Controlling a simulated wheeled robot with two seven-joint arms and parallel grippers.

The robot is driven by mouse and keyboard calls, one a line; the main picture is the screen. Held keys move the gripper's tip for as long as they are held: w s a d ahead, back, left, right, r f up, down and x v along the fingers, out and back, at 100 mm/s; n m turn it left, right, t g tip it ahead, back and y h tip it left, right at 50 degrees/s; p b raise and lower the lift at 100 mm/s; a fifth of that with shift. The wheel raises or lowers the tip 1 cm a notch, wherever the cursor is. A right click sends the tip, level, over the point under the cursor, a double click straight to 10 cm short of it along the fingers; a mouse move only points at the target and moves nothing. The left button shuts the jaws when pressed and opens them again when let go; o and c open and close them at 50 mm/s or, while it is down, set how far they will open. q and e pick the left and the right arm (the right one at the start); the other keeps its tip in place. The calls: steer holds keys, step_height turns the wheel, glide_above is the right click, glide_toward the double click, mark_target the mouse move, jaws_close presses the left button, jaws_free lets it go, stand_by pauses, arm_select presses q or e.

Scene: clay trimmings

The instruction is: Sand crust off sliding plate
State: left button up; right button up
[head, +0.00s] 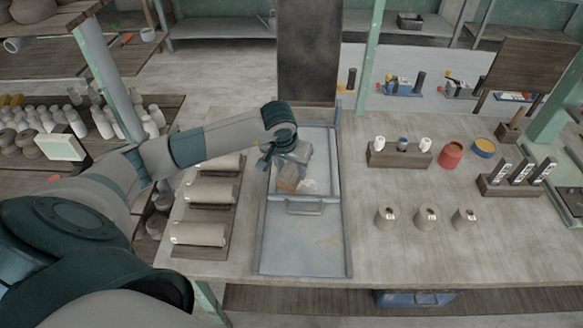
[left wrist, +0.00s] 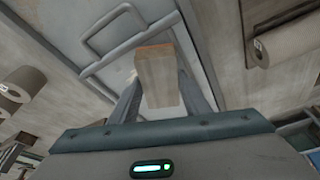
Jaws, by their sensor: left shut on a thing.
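The grey sliding plate (head: 326,178) with its bar handle (head: 305,208) lies in a long metal frame on the table. The handle also shows in the left wrist view (left wrist: 108,30). A pale, crusty patch (head: 308,185) is on the plate beside the block. My left gripper (head: 285,168) is over the plate, shut on a tan block with an orange-brown end (head: 290,183). The block sits between both fingers in the left wrist view (left wrist: 158,78). I cannot tell whether it touches the plate. My right gripper is not in view.
Rolled grey cylinders (head: 207,192) lie on boards left of the frame. A dark upright panel (head: 308,50) rises behind the frame.

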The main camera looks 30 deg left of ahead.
arm_select(q)
steer(key=shift+f+b, duration=0.4)
stand_by(0.5)
steer(key=shift+d, duration=0.1)
steer(key=shift+w+d+r+b, duration=0.1)
steer(key=shift+w+d+b, duration=0.35)
steer(key=shift+d, duration=0.3)
steer(key=shift+w+d+r+b, duration=0.1)
steer(key=shift+w+d+b, duration=0.25)
steer(key=shift+w+d, duration=0.25)
steer(key=shift+s+d, duration=0.1)
steer(key=shift+d+f, duration=0.1)
steer(key=shift+w+d+f+b, duration=0.15)
steer(key=shift+w+d+b, duration=0.45)
steer(key=shift+d+b, duration=0.2)
steer(key=shift+w+d, duration=0.3)
steer(key=shift+d, duration=0.35)
